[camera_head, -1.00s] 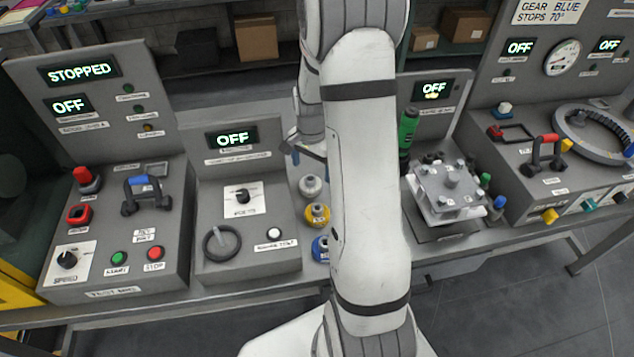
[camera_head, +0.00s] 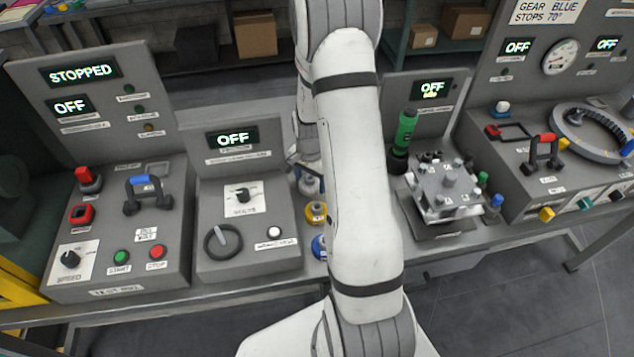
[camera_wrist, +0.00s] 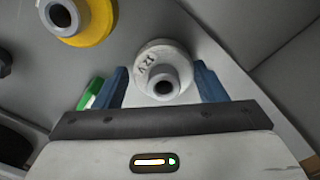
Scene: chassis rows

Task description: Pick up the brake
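A white round, flanged piece with a raised hub and dark bore (camera_wrist: 163,65) lies between my fingers in the wrist view. Its printed mark seems to read 12V. In the head view, the white piece (camera_head: 309,187) is at the back of a short row, partly hidden by my gripper and arm. I cannot read a label naming any piece the brake. My gripper (camera_wrist: 160,72) is open, with one blue finger on each side of the white piece. I cannot tell whether either finger touches it. My gripper (camera_head: 308,170) is partly covered by my arm in the head view.
A yellow flanged piece (camera_head: 316,212) and a blue one (camera_head: 319,246) stand in front of the white piece. A grey control box (camera_head: 240,262) is to their left.

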